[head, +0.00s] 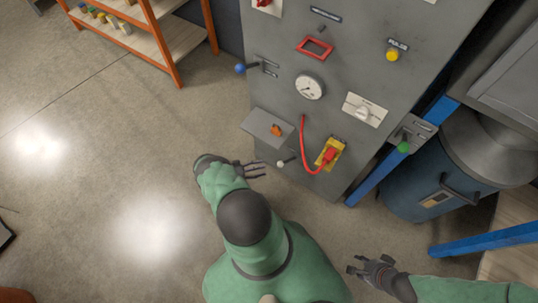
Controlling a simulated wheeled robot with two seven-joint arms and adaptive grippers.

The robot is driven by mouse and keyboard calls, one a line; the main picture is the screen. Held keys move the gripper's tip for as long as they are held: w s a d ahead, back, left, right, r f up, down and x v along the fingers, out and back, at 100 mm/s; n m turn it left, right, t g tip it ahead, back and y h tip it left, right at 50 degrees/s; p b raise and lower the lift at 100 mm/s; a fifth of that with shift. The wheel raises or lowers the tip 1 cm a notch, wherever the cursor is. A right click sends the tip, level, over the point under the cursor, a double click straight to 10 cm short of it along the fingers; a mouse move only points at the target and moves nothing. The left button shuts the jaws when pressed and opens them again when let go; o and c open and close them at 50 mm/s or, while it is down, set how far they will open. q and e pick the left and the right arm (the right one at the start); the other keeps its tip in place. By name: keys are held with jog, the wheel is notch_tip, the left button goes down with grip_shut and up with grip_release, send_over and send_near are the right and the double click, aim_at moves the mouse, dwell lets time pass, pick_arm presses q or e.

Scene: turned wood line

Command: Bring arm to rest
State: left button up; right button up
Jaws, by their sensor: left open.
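My left arm, green with dark joints, reaches up from the bottom middle. Its left gripper (262,169) is open and empty, with its fingers pointing right toward the lower left of the grey machine cabinet (275,90). A small lever with a pale knob (281,163) is just right of the fingertips; I cannot tell whether they touch. My right arm comes in from the right edge at the bottom. Its right gripper (354,265) is over the floor, below the cabinet, with fingers apart and nothing seen between them.
The cabinet front carries a gauge (309,86), a red cable (304,150), a yellow socket (329,154), a blue-knobbed lever (240,69) and a grey ledge (262,124). A blue drum (420,195) and blue rails (485,240) stand right. An orange shelf (160,45) is upper left.

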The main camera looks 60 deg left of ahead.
pick_arm(q)
jog(key=shift+v, duration=0.9)
